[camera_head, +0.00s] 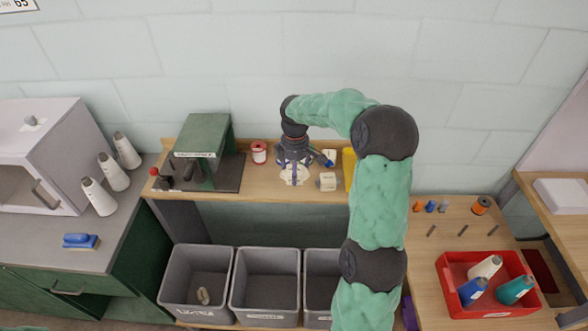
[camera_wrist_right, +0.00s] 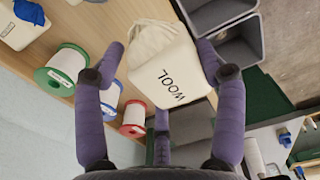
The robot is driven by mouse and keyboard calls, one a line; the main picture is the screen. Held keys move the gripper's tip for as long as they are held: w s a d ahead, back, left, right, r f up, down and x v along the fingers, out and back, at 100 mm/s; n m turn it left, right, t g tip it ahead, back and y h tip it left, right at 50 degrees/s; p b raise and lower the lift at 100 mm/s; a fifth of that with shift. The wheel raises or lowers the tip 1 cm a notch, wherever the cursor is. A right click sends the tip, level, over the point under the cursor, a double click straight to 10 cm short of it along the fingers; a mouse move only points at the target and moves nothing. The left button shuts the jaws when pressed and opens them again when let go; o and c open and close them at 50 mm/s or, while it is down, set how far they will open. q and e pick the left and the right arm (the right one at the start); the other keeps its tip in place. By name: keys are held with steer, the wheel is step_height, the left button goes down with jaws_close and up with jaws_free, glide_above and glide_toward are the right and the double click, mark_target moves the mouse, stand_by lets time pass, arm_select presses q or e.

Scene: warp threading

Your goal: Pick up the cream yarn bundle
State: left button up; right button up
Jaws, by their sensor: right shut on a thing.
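I cannot tell whether the bundle touches the shelf. My left gripper is not in view.
A red-ended spool (camera_head: 259,152) and a green machine (camera_head: 203,142) are to the left. Grey bins (camera_head: 265,285) stand below the shelf. A red tray (camera_head: 487,284) with cones is at right.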

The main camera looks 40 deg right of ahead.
steer(key=s+a+r+p, duration=0.1)
steer(key=s+a+r, duration=0.3)
steer(key=s, duration=0.3)
steer(key=shift+s+a, duration=0.3)
steer(key=shift+a, duration=0.25)
